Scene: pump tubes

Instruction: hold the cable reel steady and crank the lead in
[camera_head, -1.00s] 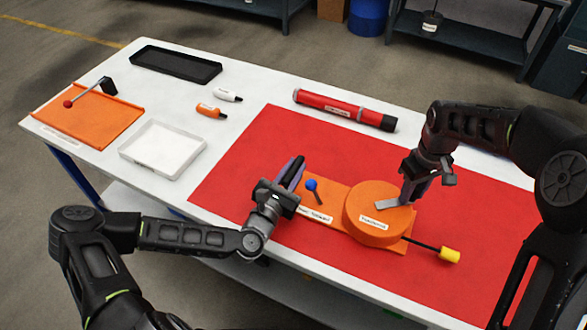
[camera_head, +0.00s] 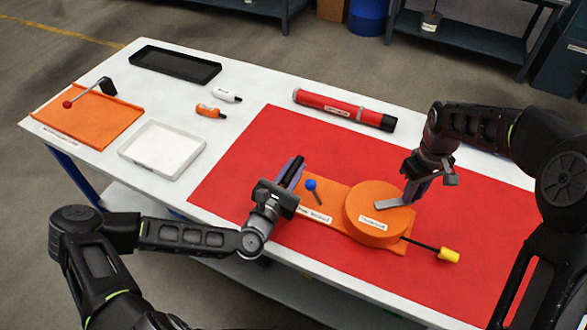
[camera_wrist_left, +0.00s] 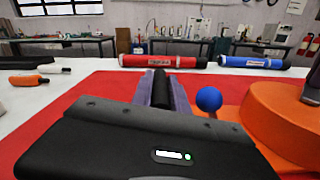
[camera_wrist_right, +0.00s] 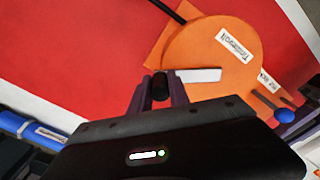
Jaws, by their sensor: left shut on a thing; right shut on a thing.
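The orange cable reel lies on the red mat, with a round drum (camera_head: 374,228) on a flat base (camera_head: 330,197). A blue-knobbed lever (camera_head: 311,187) stands on the base. A black lead ends in a yellow plug (camera_head: 449,255) just right of the drum. My left gripper (camera_head: 291,172) is shut on a black upright handle (camera_wrist_left: 162,90) at the base's left end. My right gripper (camera_head: 411,190) is shut on a black crank knob (camera_wrist_right: 160,86) above the drum. The grey crank arm (camera_head: 394,203) reaches from the knob across the drum top.
A red tube (camera_head: 340,108) lies at the mat's back edge. A blue tube (camera_wrist_left: 252,62) lies right of it. The red mat (camera_head: 245,150) has bare room behind the reel.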

